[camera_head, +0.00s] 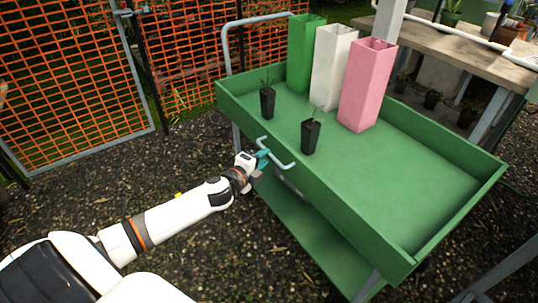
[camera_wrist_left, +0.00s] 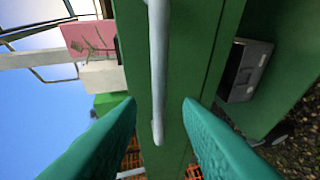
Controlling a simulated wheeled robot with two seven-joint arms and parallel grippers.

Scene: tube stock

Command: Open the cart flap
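The green cart (camera_head: 440,170) stands in the middle right of the head view. Its near side wall (camera_head: 335,200) carries a light grey bar handle (camera_head: 278,162) and is upright. I cannot make out a seam that marks off the flap. My left gripper (camera_head: 262,160) is at this handle. In the left wrist view its two teal fingers (camera_wrist_left: 160,108) are apart, with the grey bar (camera_wrist_left: 158,60) and green wall (camera_wrist_left: 188,60) seen between them. I cannot tell whether a finger touches the bar. My right gripper is not in view.
Two black plant pots (camera_head: 311,137) and three tall containers, green (camera_head: 303,50), white (camera_head: 330,70) and pink (camera_head: 367,85), stand on the cart top. An orange mesh fence (camera_head: 70,80) is behind left. A wooden bench (camera_head: 470,50) is behind right. Gravel lies left of the cart.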

